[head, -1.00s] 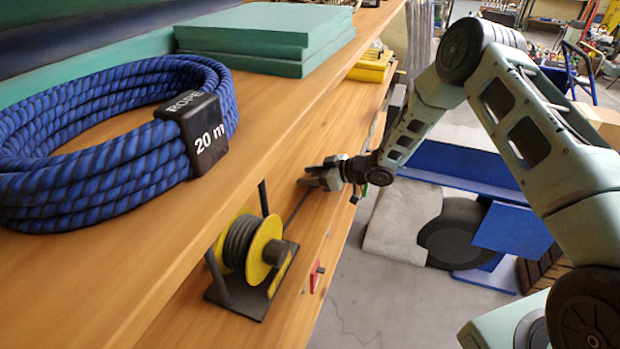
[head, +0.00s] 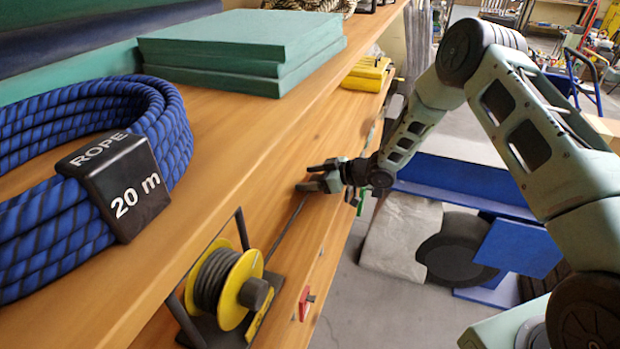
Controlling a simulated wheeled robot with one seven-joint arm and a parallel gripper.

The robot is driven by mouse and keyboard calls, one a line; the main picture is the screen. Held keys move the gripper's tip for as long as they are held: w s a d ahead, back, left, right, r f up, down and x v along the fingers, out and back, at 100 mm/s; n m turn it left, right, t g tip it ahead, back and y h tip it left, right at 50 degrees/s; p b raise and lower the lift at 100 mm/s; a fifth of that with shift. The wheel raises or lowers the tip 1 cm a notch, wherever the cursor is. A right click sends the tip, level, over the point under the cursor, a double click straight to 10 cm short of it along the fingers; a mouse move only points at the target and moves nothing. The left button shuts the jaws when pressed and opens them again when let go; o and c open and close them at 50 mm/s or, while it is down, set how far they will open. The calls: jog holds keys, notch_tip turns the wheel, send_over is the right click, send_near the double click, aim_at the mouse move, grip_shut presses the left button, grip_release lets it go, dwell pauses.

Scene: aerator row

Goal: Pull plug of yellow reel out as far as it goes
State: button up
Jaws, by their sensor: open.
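The yellow reel (head: 238,292), wound with dark cable, stands in a dark frame on the lower wooden shelf at the bottom middle of the head view. A thin dark cable (head: 286,230) runs from the reel along the shelf, away from me, to my gripper. My gripper (head: 308,178) is low over the shelf at the far end of this cable, with its fingers pointing left. It is open. The plug cannot be made out; it is hidden at or behind the fingers, and I cannot tell whether they touch it.
A blue rope coil (head: 90,165) and green boards (head: 245,50) lie on the upper shelf, whose front edge overhangs the reel. A red item (head: 306,303) is at the lower shelf's front edge. Yellow items (head: 368,73) lie farther back. Blue panels (head: 520,240) stand on the floor at right.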

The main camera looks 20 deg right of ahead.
jog(key=shift+s, duration=0.1)
jog(key=v, duration=1.7)
jog(key=shift+d+b, duration=0.2)
jog(key=shift+b, duration=0.25)
jog(key=shift+s, duration=0.1)
jog(key=s+a+r+m+g+h+p, duration=0.1)
jog(key=s+a+r+h, duration=0.3)
jog(key=a, duration=0.3)
jog(key=s+a+r+m+h+p, duration=0.1)
jog(key=a+r+h, duration=0.2)
jog(key=a+r, duration=0.35)
jog(key=s+a+r+g+h+p, duration=0.1)
jog(key=s+a+r+g, duration=0.1)
jog(key=s, duration=1.2)
jog(key=s+a+r+m+g+h, duration=0.1)
jog(key=s+r+g, duration=0.3)
jog(key=s, duration=1.1)
jog(key=shift+s+a+g+h+p, duration=0.3)
jog(key=shift+a+g+h+p, duration=0.1)
jog(key=shift+a+h, duration=0.2)
